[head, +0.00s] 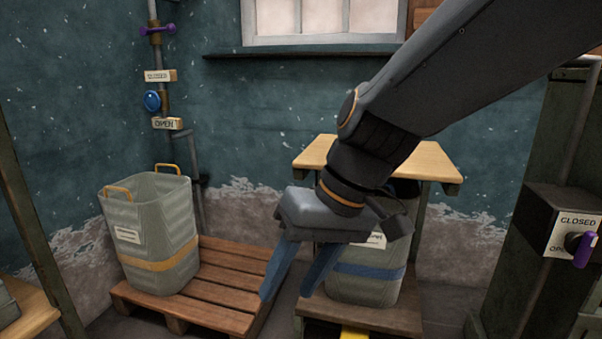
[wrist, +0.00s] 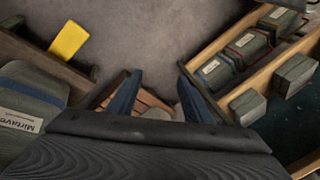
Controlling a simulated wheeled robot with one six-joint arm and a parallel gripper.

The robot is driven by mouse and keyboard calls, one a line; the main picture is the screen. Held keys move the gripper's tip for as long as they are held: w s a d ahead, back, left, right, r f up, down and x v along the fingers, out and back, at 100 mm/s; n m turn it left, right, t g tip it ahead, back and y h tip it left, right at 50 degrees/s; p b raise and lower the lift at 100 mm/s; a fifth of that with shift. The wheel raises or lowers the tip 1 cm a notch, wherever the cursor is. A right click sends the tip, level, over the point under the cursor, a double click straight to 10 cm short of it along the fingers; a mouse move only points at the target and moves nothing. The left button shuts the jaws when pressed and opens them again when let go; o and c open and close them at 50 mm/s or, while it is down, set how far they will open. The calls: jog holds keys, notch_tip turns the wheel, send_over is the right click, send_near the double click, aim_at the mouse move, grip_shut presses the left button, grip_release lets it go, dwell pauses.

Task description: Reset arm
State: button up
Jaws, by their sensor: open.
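My gripper (head: 292,270) hangs from my arm near the middle of the head view, its two blue-grey fingers apart and pointing down. Nothing is between the fingers. In the wrist view the fingers (wrist: 158,90) also stand apart, over bare floor and the slats of a pallet. In the head view the gripper is in front of a grey bin with a blue band (head: 365,283) and hides part of it.
A grey bin with a yellow band (head: 155,235) stands on a wooden pallet (head: 225,290) at left. A wooden tabletop (head: 430,160) is behind my arm. A purple-handled valve box (head: 570,232) is at right. The wrist view shows shelves with several grey blocks (wrist: 248,45) and a yellow object (wrist: 69,41).

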jog(key=s+f+n+h+p, duration=0.2)
jog(key=s+h+p, duration=0.1)
jog(key=s, duration=0.8)
jog(key=d+r+m+p, duration=0.2)
jog(key=d+r+p, duration=0.4)
jog(key=r+p, duration=0.3)
jog(key=d+r+m+h+p, duration=0.1)
jog(key=d+r+p, duration=0.6)
jog(key=p, duration=0.9)
jog(key=d+r+m+p, duration=0.4)
jog(key=d+r+p, duration=0.3)
jog(key=r+p, duration=0.5)
jog(key=shift+w+d+r+h, duration=0.2)
jog(key=shift+w+d+h, duration=0.1)
jog(key=shift+h, duration=0.1)
